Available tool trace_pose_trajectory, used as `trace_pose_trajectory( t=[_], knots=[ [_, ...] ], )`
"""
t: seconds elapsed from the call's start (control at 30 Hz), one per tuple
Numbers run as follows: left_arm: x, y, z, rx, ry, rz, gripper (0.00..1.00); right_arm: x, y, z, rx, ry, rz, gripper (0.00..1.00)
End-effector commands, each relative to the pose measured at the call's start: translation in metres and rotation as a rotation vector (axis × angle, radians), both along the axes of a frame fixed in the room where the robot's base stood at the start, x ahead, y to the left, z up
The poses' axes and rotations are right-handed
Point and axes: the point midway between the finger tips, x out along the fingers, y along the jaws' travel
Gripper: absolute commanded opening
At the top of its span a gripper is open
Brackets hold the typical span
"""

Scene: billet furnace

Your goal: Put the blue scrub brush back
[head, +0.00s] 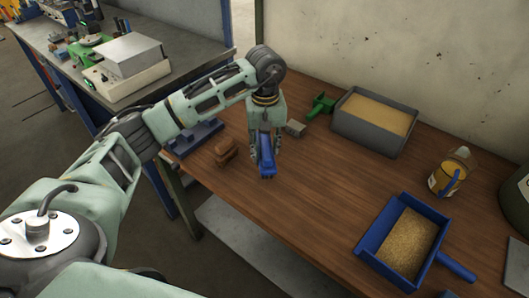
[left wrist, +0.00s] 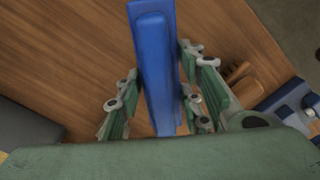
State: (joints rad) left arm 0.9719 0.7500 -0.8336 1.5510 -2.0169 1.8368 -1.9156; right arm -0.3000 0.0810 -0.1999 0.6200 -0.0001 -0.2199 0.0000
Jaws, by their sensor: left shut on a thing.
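The blue scrub brush (head: 266,158) is between the fingers of my left gripper (head: 265,140), over the left part of the wooden table. In the left wrist view the brush (left wrist: 155,70) runs lengthwise between the green finger pads of the gripper (left wrist: 160,100), which is shut on it. I cannot tell whether its lower end touches the table. A dark blue block-like fixture (head: 196,138) sits at the table's left edge; it also shows in the left wrist view (left wrist: 290,105). My right gripper is not in view.
A brown brush-like object (head: 225,152) lies left of the gripper. A small grey block (head: 295,128), a green scoop (head: 320,106) and a grey bin of grain (head: 372,128) stand behind. The table's front middle is clear.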

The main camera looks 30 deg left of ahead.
Motion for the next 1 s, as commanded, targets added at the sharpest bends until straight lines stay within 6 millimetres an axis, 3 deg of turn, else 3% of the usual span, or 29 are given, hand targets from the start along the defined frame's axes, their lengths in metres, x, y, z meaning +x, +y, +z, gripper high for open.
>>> trace_pose_trajectory(
  t=[0.33,0.77,0.8,1.0],
  knots=[
    [0.000,0.002,-0.038,-0.001,0.001,0.000,0.14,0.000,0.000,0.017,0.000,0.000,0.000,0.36],
    [0.001,0.002,-0.047,0.000,-0.002,-0.001,0.14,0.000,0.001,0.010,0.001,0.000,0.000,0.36],
    [0.000,0.002,-0.045,0.000,-0.001,-0.001,0.38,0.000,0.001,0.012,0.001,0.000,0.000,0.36],
    [0.000,0.002,-0.045,0.000,-0.001,-0.001,0.54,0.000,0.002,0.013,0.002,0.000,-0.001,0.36]
  ],
)
